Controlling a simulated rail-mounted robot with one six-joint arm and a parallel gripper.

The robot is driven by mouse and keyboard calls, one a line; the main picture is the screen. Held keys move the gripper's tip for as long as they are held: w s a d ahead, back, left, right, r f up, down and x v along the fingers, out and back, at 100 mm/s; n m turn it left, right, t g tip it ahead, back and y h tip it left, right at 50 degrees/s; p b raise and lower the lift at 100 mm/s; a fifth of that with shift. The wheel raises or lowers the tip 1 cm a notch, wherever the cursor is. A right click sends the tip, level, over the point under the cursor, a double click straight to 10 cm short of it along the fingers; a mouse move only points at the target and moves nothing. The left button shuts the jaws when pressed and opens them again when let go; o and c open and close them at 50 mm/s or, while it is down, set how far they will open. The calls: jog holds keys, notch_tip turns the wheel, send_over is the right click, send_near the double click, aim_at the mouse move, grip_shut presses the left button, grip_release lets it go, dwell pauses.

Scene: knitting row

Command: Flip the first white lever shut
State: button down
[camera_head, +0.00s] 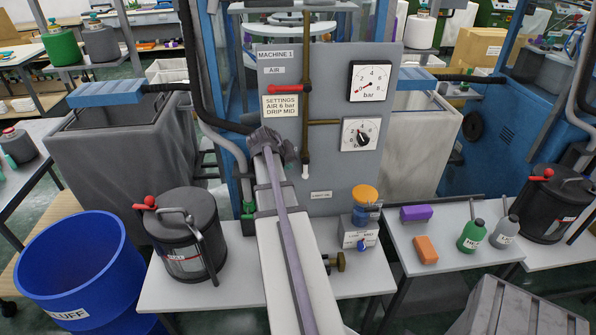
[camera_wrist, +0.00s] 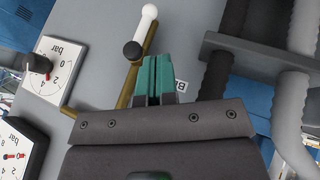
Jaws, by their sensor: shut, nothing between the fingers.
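In the wrist view, the white lever (camera_wrist: 147,18) has a white grip and a black hub (camera_wrist: 132,50). It lies roughly in line with the brass pipe (camera_wrist: 127,88). In the head view, a small white end (camera_head: 305,171) shows at the foot of the brass pipe on the grey MACHINE 1 panel (camera_head: 340,80). My gripper (camera_wrist: 156,62) has teal fingers that are shut and empty, close beside the hub; I cannot tell if they touch. In the head view, my gripper (camera_head: 268,142) is dark and left of the pipe, its fingertips hidden.
Two pressure gauges (camera_head: 369,82) are at the right of the panel. Below, a table holds a black pot (camera_head: 187,238) and an orange-topped oiler (camera_head: 364,205). Grey hoses (camera_wrist: 290,120) run close by my wrist.

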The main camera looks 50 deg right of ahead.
aim_at(305, 169)
jog(key=b+x, duration=0.7)
jog(key=x, duration=0.3)
jog(key=shift+b, duration=0.3)
jog(key=shift+r, duration=0.1)
jog(key=shift+s+d, duration=0.1)
jog(key=shift+s, duration=0.15)
